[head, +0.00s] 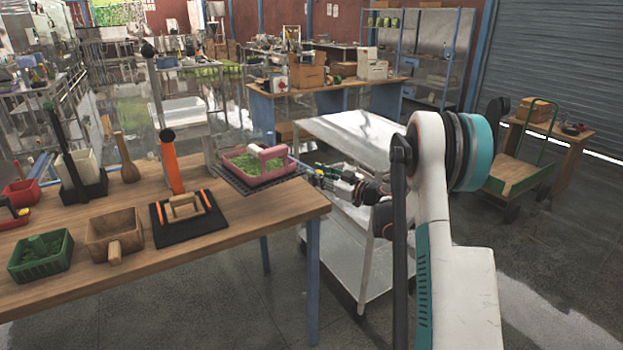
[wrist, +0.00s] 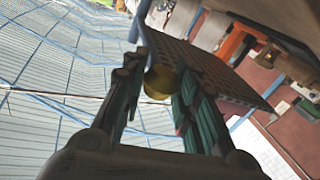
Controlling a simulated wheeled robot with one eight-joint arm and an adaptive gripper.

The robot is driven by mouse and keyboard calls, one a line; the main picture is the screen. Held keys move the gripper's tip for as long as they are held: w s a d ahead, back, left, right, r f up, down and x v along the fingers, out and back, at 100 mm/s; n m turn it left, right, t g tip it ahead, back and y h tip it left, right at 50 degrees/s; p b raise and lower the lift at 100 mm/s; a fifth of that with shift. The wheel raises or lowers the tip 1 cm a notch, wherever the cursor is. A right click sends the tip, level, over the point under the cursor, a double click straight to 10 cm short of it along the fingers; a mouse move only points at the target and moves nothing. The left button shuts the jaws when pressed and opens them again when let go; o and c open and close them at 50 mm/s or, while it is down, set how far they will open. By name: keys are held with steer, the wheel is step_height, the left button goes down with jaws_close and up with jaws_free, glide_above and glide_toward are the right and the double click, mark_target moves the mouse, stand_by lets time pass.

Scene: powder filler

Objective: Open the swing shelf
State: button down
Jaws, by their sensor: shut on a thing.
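The swing shelf (head: 238,185) is a dark perforated plate at the right end of the wooden table in the head view. A pink tray (head: 283,173) with green contents sits on it. My gripper (wrist: 160,72) is shut on a round brass-coloured knob (wrist: 158,84) beside the shelf's edge. In the head view my gripper (head: 322,176) is just right of the shelf; its fingertips and the knob are too small to make out there.
The wooden table (head: 235,228) holds a green basket (head: 40,257), a wooden scoop box (head: 113,236) and an orange-handled press (head: 170,165). A white cart (head: 345,135) stands close behind and under my arm. Open floor lies in front of the table.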

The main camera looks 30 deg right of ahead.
steer(key=w+d+n+g+y, duration=0.3)
steer(key=d+y, duration=0.2)
steer(key=d, duration=0.4)
steer(key=shift+w+n, duration=0.25)
steer(key=shift+n, duration=0.15)
steer(key=shift+d, duration=0.15)
steer(key=c, duration=1.2)
jaws_free()
steer(key=v, duration=1.2)
steer(key=shift+w+d, duration=0.1)
